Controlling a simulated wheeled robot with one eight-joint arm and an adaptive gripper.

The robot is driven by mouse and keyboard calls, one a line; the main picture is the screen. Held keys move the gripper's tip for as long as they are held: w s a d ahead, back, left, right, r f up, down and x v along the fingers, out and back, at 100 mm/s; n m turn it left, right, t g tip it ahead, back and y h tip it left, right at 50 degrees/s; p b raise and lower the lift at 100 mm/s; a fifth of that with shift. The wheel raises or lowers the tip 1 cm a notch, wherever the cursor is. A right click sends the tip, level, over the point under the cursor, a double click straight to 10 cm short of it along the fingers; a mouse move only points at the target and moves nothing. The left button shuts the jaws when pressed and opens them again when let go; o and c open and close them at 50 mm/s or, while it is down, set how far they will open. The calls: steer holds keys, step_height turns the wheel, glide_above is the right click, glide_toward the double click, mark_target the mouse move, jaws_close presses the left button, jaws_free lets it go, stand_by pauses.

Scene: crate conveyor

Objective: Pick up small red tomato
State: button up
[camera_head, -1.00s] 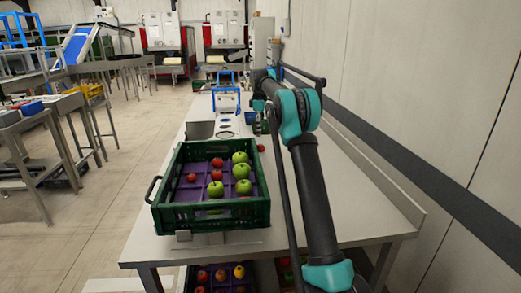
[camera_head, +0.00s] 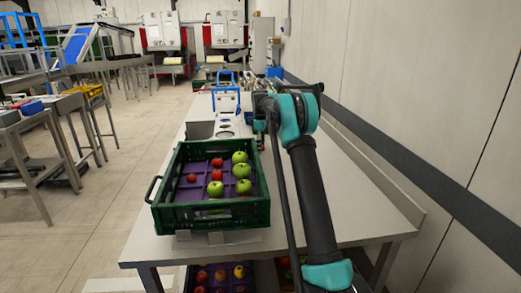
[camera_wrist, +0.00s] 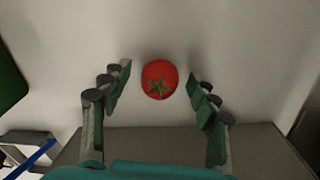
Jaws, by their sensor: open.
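A small red tomato (camera_wrist: 160,78) with a green star-shaped stem lies on the pale table, seen in the wrist view. My gripper (camera_wrist: 160,88) is open, with one finger on each side of the tomato and clear gaps between. How high the fingers are above the table I cannot tell. In the head view my arm hides this tomato and my fingers. Other red tomatoes (camera_head: 215,188) lie in the green crate to the left of my arm.
The green crate (camera_head: 211,216) with a purple liner also holds several green apples (camera_head: 242,187). Its edge (camera_wrist: 10,80) shows in the wrist view. A blue-framed stand (camera_head: 226,101) is farther back. A wall (camera_head: 440,110) runs along the right. The table's front right (camera_head: 360,220) is clear.

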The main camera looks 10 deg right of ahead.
steer(key=shift+c, duration=0.3)
steer(key=c, duration=1.1)
